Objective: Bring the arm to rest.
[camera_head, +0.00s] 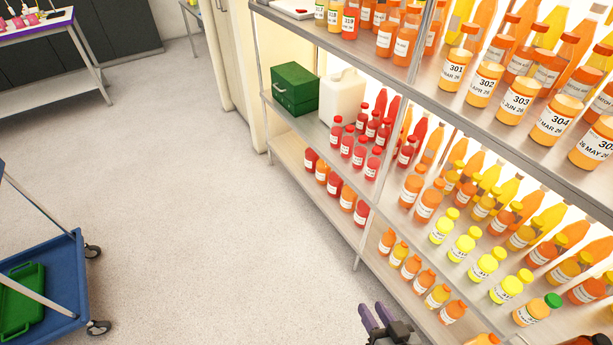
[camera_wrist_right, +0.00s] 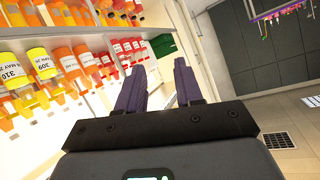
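My right gripper (camera_head: 378,318) shows at the bottom edge of the head view, in front of the lower part of the shelf. In the right wrist view its two purple fingers (camera_wrist_right: 160,88) stand apart with nothing between them, so it is open and empty. The fingers point past the shelf's end toward the open room. My left gripper is not in either view.
The metal shelf (camera_head: 330,205) holds rows of orange, yellow and red bottles. A green box (camera_head: 295,88) and a white jug (camera_head: 342,98) stand on its middle level. A blue cart (camera_head: 62,262) stands at the left. The pale floor (camera_head: 190,190) between is clear.

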